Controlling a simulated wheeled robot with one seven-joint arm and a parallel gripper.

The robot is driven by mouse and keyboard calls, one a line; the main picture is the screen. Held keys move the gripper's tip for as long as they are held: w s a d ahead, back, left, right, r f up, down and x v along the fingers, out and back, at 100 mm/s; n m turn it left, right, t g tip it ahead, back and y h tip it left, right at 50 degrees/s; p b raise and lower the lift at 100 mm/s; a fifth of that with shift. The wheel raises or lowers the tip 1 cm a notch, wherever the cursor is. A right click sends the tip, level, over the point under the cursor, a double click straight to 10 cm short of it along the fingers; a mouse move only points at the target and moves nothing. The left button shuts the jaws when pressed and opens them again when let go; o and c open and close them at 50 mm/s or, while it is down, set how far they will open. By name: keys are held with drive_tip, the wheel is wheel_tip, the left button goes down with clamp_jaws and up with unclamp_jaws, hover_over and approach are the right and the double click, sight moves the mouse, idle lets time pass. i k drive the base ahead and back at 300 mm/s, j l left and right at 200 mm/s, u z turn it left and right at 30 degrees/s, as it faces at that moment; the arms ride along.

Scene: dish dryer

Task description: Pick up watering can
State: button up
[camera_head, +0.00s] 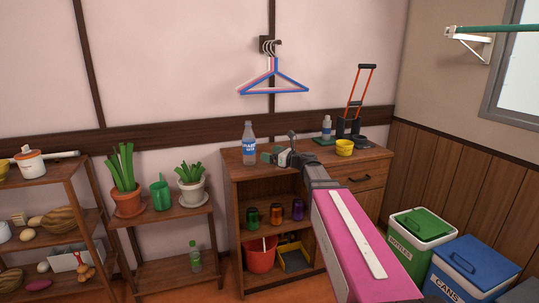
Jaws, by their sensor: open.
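A green watering can (160,192) stands upright on the top of a small wooden shelf (193,209), between two potted plants. Its fine details are too small to make out. My gripper (266,155) is at the end of my pink arm, in front of the wooden cabinet's top. It is open and appears empty. It is to the right of the watering can and higher in the picture, clearly apart from it.
A terracotta-potted plant (127,202) is left of the can and a white-potted plant (191,186) right of it. A clear bottle (249,147) stands on the cabinet (230,187) near my gripper. A left rack (72,218) holds several items.

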sight(161, 197)
drive_tip(key=u, duration=1.35)
